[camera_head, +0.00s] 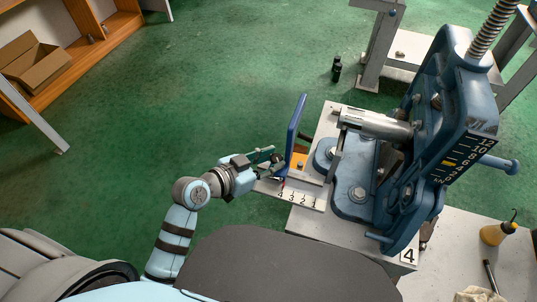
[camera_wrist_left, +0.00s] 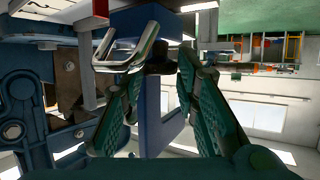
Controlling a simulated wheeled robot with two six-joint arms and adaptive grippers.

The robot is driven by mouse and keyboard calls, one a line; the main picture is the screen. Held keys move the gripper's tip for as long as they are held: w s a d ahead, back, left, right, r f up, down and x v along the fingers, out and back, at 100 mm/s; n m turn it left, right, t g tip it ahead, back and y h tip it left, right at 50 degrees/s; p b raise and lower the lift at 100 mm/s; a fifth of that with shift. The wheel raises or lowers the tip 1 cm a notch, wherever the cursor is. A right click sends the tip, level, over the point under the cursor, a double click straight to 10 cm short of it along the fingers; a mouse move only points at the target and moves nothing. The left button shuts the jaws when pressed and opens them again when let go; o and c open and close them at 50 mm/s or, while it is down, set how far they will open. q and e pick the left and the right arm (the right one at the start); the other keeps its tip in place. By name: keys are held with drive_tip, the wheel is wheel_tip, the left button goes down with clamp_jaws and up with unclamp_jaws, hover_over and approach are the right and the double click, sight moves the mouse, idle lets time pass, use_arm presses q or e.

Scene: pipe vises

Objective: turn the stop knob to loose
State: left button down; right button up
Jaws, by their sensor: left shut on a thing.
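My left gripper (camera_head: 272,158) is at the near left side of the blue stop plate (camera_head: 297,122), beside the numbered scale (camera_head: 302,199). In the left wrist view, the two green-padded fingers of my left gripper (camera_wrist_left: 160,72) close on a small dark knob (camera_wrist_left: 159,58), the stop knob, in front of the blue plate (camera_wrist_left: 155,110). In the head view the knob is mostly hidden by the fingers. I cannot tell its turn angle. My right gripper is not in view.
A large blue pipe vise (camera_head: 360,190) with a grey metal pipe (camera_head: 375,123) stands right of the stop. A yellow oil can (camera_head: 495,233) sits on the bench at right. A cardboard box (camera_head: 35,62) is on a shelf at upper left.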

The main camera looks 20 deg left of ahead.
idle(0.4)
use_arm(q)
drive_tip(key=c, duration=1.3)
unclamp_jaws()
drive_tip(key=v, duration=1.2)
drive_tip(key=shift+f, duration=0.1)
